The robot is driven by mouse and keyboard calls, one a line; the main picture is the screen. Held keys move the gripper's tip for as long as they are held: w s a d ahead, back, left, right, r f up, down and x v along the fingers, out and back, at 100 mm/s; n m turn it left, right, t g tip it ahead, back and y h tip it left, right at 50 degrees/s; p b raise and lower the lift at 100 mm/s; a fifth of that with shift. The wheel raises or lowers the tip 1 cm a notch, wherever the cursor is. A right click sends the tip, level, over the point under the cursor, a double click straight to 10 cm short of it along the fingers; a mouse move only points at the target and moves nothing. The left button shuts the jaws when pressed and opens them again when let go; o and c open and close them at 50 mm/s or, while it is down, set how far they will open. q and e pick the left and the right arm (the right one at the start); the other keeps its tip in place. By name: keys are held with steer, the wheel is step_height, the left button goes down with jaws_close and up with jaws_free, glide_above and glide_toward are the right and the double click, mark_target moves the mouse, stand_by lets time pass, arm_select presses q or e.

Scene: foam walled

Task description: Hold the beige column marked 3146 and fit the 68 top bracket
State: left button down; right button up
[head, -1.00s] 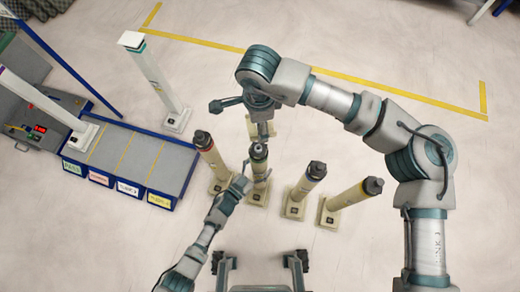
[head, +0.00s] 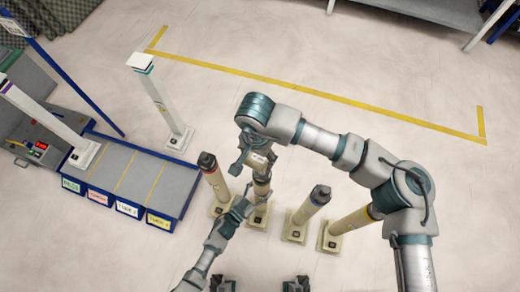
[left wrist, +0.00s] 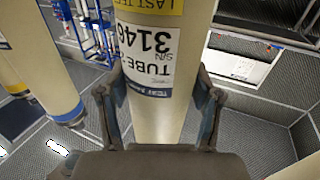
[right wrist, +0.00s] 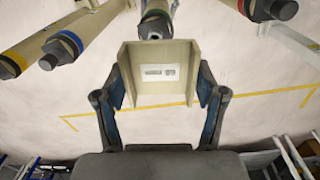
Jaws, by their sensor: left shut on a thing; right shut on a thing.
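The beige column marked 3146 (left wrist: 155,45) stands upright between the fingers of my left gripper (left wrist: 157,92), which is shut on it. In the head view the column (head: 259,188) is in the middle of the row. My right gripper (right wrist: 162,84) is shut on the beige U-shaped top bracket (right wrist: 160,73), which carries a small printed label. The bracket also shows in the head view (head: 259,160), at the column's upper end. In the right wrist view the column's dark top is just beyond the bracket. I cannot tell whether they touch.
Other beige columns stand close on both sides: one at left (head: 215,180), two at right (head: 312,207) (head: 347,228). A blue-edged platform (head: 135,180) and a white column (head: 160,100) are at left. The floor behind, inside the yellow tape (head: 300,88), is clear.

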mark_target(263, 165)
steer(key=shift+d, duration=0.45)
steer(key=shift+a+f, duration=0.25)
steer(key=shift+f, duration=0.4)
steer(key=shift+d+f, duration=0.1)
steer(key=shift+f, duration=2.2)
steer(key=shift+s+d, duration=0.1)
steer(key=shift+d, duration=0.4)
steer(key=shift+f, duration=1.5)
steer(key=o, duration=1.3)
